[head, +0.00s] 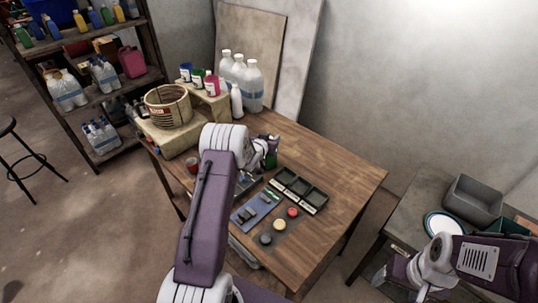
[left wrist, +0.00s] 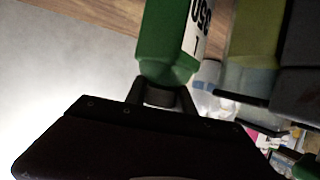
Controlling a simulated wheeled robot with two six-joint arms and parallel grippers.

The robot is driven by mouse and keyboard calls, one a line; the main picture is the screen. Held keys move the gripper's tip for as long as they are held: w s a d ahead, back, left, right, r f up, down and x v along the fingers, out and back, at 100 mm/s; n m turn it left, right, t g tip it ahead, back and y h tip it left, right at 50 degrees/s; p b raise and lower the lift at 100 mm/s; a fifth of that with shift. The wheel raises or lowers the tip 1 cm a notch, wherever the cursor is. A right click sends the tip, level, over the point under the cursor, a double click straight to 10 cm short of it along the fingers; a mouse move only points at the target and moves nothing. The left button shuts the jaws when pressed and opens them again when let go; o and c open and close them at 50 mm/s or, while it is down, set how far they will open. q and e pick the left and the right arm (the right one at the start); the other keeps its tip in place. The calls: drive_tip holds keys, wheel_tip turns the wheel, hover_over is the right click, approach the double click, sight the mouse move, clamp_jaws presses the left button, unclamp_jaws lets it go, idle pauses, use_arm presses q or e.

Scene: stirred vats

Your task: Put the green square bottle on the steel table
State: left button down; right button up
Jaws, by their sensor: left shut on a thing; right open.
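The green square bottle (head: 271,157) is in my left gripper (head: 262,158), over the far part of the wooden table. In the left wrist view the bottle (left wrist: 166,42) has a white label with dark print, and the fingers of my left gripper (left wrist: 162,92) are shut around its narrow neck end. Part of the bottle is hidden behind my arm in the head view. A grey table (head: 404,198), apparently the steel table, stands at the right. My right gripper (head: 390,280) is open and empty near that table's front edge.
A grey bin (head: 473,200), a white round dish (head: 444,225) and a green tray (head: 509,242) occupy the grey table; its left part looks clear.

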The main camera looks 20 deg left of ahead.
idle(0.3)
use_arm(q)
drive_tip(key=shift+r, duration=0.35)
wheel_tip(320, 180, up, 17)
drive_tip(key=p, duration=0.2)
drive_tip(key=shift+r, duration=0.2)
